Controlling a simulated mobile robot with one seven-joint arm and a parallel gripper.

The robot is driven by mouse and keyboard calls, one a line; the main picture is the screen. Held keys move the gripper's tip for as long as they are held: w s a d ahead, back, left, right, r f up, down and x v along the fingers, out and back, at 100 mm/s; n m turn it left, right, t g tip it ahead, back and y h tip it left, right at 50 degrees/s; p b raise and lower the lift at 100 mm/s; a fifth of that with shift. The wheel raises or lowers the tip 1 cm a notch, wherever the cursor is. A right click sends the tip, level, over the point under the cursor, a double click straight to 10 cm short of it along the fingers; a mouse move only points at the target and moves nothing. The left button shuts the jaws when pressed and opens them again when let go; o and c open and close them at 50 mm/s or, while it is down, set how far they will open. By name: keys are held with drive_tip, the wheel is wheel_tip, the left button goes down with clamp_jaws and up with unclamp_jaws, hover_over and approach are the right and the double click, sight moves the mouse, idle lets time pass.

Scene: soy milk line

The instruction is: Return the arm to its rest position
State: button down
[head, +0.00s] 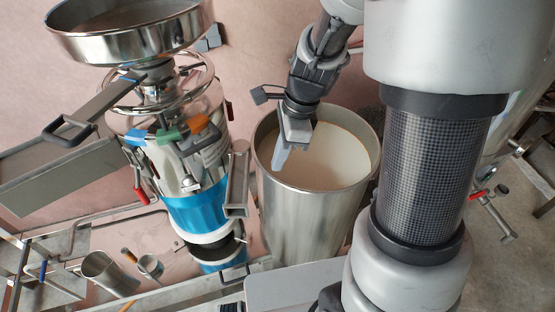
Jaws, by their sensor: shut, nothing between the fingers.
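My gripper (284,157) hangs fingers-down over the open top of a tall steel bucket (312,228). The bucket holds a pale cream liquid (330,158). My gripper's fingers are together and hold nothing. The fingertips are in front of the liquid near the left side of the rim; I cannot tell whether they touch it. My arm comes down from the top of the view.
A soy milk machine (190,170) with a wide steel hopper (125,40) and blue body stands close left of the bucket. A grey chute (60,178) juts left. A steel cup (110,275) and a smaller cup (150,266) sit lower left. A red-handled valve (480,196) is at right.

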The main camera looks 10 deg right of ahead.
drive_tip(key=s+d+r+n+t+h, duration=0.1)
drive_tip(key=s+d+r+n+t, duration=0.1)
drive_tip(key=s+r+n, duration=0.4)
drive_tip(key=s+d+r+n+t+h, duration=0.1)
drive_tip(key=s+d+r+n+t, duration=0.1)
drive_tip(key=s+r+n, duration=0.4)
wheel_tip(320, 180, up, 5)
drive_tip(key=n+t, duration=0.1)
drive_tip(key=n, duration=0.6)
drive_tip(key=shift+s+r+h, duration=0.2)
drive_tip(key=shift+s+h, duration=0.15)
drive_tip(key=shift+h, duration=0.05)
